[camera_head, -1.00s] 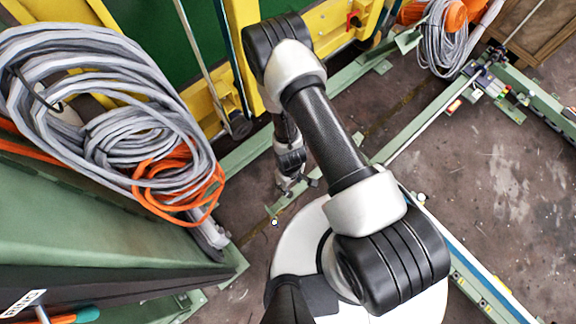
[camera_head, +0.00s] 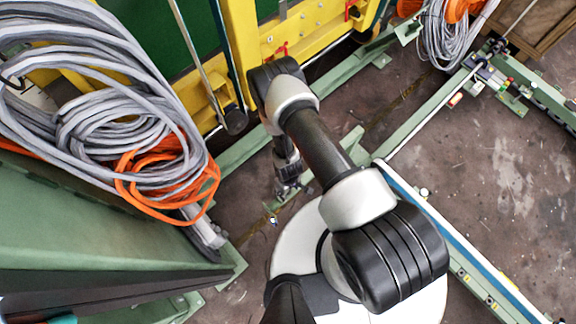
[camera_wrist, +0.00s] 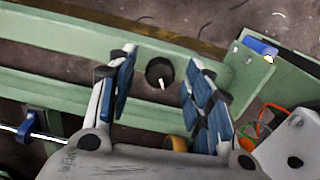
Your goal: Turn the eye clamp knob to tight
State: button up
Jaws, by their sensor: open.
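A round black knob (camera_wrist: 159,72) with a short white pointer shows in the wrist view, on a green beam (camera_wrist: 60,35). It looks like the eye clamp knob, but I see no label on it. The pointer runs down and slightly right. My gripper (camera_wrist: 158,88) is open, with one blue-padded finger on each side of the knob. Gaps show on both sides, and the fingers do not appear to touch it. In the head view my gripper (camera_head: 284,190) hangs low beyond my arm, and I cannot make out the knob there.
Grey cable coils (camera_head: 120,120) and an orange cable (camera_head: 165,185) hang at the left. A yellow frame (camera_head: 300,30) stands behind. In the wrist view, a blue part (camera_wrist: 258,46) sits on a green bracket at the right, and a blue clamp (camera_wrist: 30,126) on a rod at the left.

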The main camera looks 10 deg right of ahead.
jog(key=shift+c, duration=0.2)
jog(key=c, duration=1)
jog(key=shift+c, duration=0.2)
